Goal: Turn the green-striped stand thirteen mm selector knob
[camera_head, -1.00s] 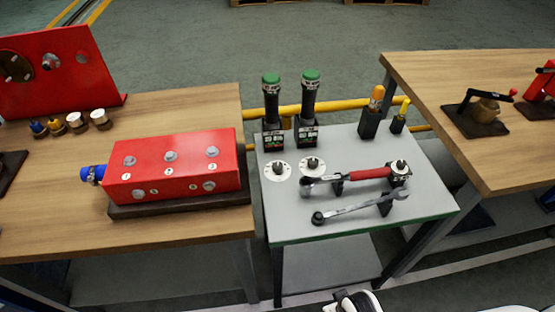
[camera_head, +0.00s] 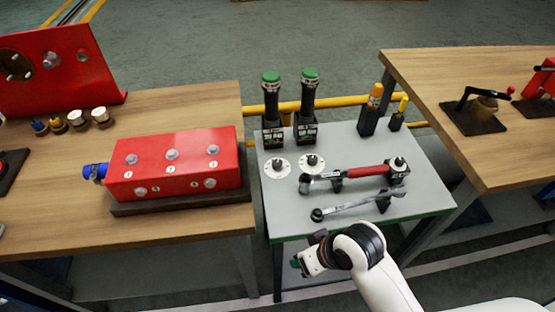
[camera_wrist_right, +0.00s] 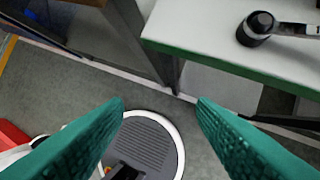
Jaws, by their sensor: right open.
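Two black upright tools with green caps stand at the back of the grey table (camera_head: 430,190), a left one (camera_head: 272,105) and a right one (camera_head: 308,105). In front of them are two white round dials with dark knobs, a left dial (camera_head: 278,168) and a right dial (camera_head: 311,162). Their markings are too small to read, and I cannot tell which is the thirteen mm one. My right gripper (camera_head: 301,264) is in front of the table's front edge, apart from both knobs. In the right wrist view its teal fingers (camera_wrist_right: 160,108) are spread with nothing between them. My left gripper is out of view.
Orange and yellow-handled tools (camera_head: 374,98) stand at the back right. A red block (camera_head: 175,165) sits on the left wooden table.

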